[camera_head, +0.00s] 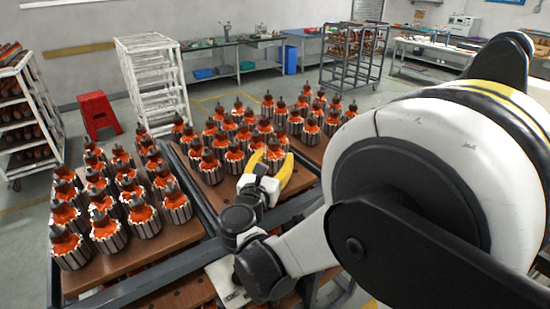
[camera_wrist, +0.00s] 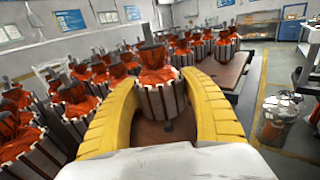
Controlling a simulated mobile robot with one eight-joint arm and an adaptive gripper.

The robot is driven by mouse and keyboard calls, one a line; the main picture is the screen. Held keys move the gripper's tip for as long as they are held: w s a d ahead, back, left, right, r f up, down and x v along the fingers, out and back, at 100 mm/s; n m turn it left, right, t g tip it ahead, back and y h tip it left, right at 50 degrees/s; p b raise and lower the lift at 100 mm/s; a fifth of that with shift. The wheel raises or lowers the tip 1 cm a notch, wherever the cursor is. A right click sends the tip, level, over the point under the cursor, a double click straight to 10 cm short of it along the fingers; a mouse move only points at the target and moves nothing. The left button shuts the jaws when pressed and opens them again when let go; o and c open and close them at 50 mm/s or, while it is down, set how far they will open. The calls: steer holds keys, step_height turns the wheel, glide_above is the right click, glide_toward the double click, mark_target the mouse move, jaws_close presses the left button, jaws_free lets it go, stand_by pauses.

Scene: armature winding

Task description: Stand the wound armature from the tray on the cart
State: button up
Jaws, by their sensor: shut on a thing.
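My gripper (camera_head: 270,163) has its yellow fingers around a wound armature (camera_wrist: 158,92), which has an orange winding, a dark shaft on top and a pale slotted core. In the wrist view my gripper (camera_wrist: 160,84) is shut on this armature from both sides, and it looks upright. Brown board shows below it; I cannot tell whether its base touches. In the head view the fingers partly hide it. The cart (camera_head: 205,208) has a dark frame and brown boards carrying several upright armatures. I cannot make out the tray.
Standing armatures crowd the left board (camera_head: 130,212) and the area behind my gripper. Bare board (camera_head: 222,196) shows left of my gripper. A white rack (camera_head: 153,82), a red stool (camera_head: 98,115) and workbenches (camera_head: 235,60) stand farther back.

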steer(key=shift+f+b, duration=1.15)
steer(key=shift+b, duration=0.2)
stand_by(1.2)
steer(key=o, duration=1.5)
steer(key=shift+o, duration=0.2)
steer(key=shift+s, duration=0.1)
steer(key=v, duration=1.2)
steer(key=shift+r, duration=0.1)
